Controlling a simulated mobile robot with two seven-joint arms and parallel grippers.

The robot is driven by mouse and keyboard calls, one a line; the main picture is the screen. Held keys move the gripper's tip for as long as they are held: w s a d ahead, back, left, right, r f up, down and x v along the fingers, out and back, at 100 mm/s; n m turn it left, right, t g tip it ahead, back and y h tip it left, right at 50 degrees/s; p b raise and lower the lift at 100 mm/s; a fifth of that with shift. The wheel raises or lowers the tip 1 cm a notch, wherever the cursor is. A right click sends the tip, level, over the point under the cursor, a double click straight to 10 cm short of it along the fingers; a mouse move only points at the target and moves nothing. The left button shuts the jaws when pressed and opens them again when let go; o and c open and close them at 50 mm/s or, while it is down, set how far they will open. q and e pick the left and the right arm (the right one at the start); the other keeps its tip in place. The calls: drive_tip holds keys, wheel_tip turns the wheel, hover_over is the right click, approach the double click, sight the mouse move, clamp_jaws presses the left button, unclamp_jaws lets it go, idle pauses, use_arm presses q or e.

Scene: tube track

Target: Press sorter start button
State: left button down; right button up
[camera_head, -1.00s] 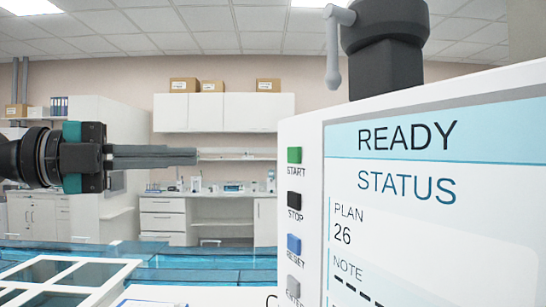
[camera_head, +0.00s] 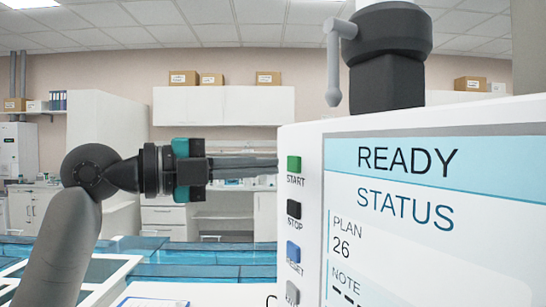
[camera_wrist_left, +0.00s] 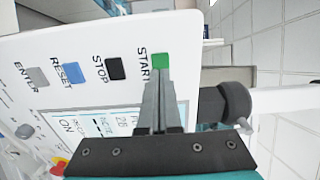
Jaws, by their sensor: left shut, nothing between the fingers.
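The green START button (camera_head: 294,164) is at the top of the button column on the left edge of the white sorter panel (camera_head: 300,140). My left gripper (camera_head: 272,163) is shut and empty, its fingers pointing right at about the height of the START button. In the head view its tips are close to the panel's left edge. The screen (camera_head: 430,180) reads READY. My right gripper is not in view.
Below START are a black STOP button (camera_head: 294,208), a blue RESET button (camera_head: 293,251) and a grey button (camera_head: 292,290). A dark post with a grey lever (camera_head: 335,60) stands behind the panel. A white frame tray (camera_head: 105,285) lies at lower left.

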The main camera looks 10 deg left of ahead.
sight(293, 164)
use_arm(q)
drive_tip(key=shift+x, duration=1.15)
